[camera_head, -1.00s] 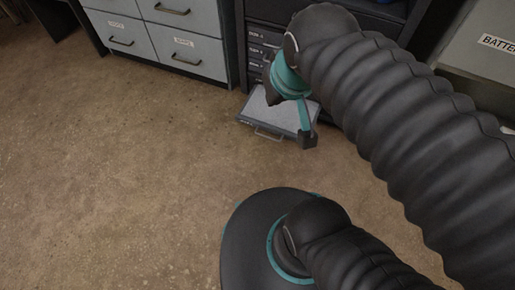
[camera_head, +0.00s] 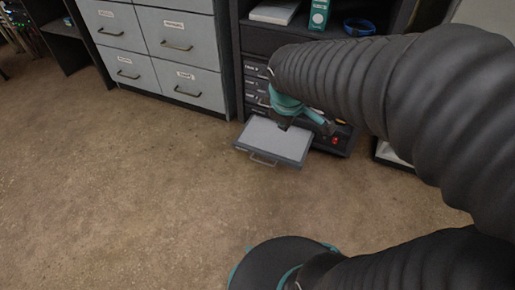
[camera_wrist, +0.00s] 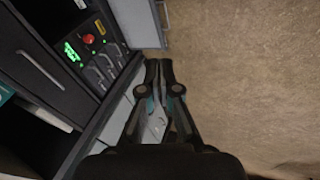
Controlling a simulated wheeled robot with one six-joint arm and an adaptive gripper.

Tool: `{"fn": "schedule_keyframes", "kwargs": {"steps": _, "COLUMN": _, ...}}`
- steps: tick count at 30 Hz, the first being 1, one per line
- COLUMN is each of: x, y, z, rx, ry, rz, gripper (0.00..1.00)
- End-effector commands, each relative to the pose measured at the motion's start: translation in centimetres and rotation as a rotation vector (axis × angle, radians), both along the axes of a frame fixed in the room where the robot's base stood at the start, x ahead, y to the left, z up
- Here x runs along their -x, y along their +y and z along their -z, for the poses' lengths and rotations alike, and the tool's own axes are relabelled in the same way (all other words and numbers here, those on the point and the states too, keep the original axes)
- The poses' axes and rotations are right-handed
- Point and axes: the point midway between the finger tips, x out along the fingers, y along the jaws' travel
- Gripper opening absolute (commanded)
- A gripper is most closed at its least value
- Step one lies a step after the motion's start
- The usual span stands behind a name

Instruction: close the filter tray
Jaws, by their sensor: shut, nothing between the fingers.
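The filter tray (camera_head: 272,139) is a flat grey tray with a pale top and a wire handle (camera_head: 263,160) on its front edge. It sticks out over the floor from the bottom of the dark rack. In the wrist view, what looks like the tray (camera_wrist: 134,22) is at the top. My gripper (camera_head: 285,126) appears over the tray's back right part in the head view; contact cannot be told. In the wrist view my gripper (camera_wrist: 159,63) has its fingertips together, with nothing between them, just below the tray's edge. The arm hides part of the rack.
Grey drawer cabinets (camera_head: 166,45) stand left of the rack, shut. Dark labelled drawer fronts (camera_head: 256,88) are above the tray. A panel with a red button (camera_head: 334,140) is to its right, also in the wrist view (camera_wrist: 88,39). The brown floor (camera_head: 130,190) in front is clear.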

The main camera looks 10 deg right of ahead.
Motion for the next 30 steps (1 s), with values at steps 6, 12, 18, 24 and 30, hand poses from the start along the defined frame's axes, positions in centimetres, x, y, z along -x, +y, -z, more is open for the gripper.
{"fn": "schedule_keyframes", "kwargs": {"steps": 6, "x": -5.5, "y": 0.2, "z": 5.9, "rx": 0.176, "ry": 0.11, "rz": -0.368, "gripper": 0.0}}
{"fn": "schedule_keyframes", "kwargs": {"steps": 12, "x": -9.6, "y": 1.0, "z": 12.4, "rx": 0.308, "ry": 0.206, "rz": -0.734, "gripper": 0.0}}
{"fn": "schedule_keyframes", "kwargs": {"steps": 18, "x": -12.3, "y": 2.3, "z": 20.0, "rx": 0.409, "ry": 0.294, "rz": -1.119, "gripper": 0.0}}
{"fn": "schedule_keyframes", "kwargs": {"steps": 24, "x": -13.5, "y": 3.6, "z": 27.0, "rx": 0.468, "ry": 0.349, "rz": -1.453, "gripper": 0.0}}
{"fn": "schedule_keyframes", "kwargs": {"steps": 30, "x": -13.7, "y": 4.4, "z": 30.7, "rx": 0.491, "ry": 0.368, "rz": -1.635, "gripper": 0.0}}
